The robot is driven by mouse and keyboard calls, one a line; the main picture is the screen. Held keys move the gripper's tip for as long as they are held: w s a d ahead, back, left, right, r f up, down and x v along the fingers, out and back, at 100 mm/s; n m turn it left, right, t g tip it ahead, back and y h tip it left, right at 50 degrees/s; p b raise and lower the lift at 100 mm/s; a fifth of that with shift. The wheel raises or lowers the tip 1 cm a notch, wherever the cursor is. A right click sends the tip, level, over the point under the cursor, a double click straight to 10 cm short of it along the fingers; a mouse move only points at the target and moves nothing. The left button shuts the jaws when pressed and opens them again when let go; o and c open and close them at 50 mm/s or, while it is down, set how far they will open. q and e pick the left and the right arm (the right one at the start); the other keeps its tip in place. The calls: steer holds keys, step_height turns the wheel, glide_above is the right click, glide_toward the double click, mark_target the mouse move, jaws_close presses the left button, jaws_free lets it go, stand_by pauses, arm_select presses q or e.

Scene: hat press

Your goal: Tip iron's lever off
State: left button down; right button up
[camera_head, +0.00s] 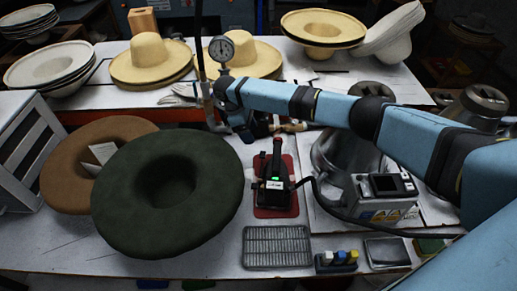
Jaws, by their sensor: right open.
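The iron (276,187) is black with a small lit green spot and a cable at its right side. It rests on a red pad (287,208) in the middle of the table. A dark upright part with a reddish tip (277,150) rises at its far end; I cannot tell whether this is the handle or the lever. My right arm reaches in from the right, and my right gripper (248,128) is open beyond the iron and a little to its left, apart from it. Its fingers are small and dark here. My left gripper is out of view.
A dark green hat (215,195) and a brown hat (62,170) lie left of the iron. A metal rack (277,247) lies in front. A control box (383,195) stands right. A pressure gauge (221,48) stands behind. Straw hats (150,55) fill the back table.

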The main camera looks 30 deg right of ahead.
mark_target(261, 154)
steer(key=x, duration=0.8)
steer(key=shift+d+f+p, duration=0.1)
steer(key=shift+f+p, duration=0.25)
steer(key=shift+f, duration=0.05)
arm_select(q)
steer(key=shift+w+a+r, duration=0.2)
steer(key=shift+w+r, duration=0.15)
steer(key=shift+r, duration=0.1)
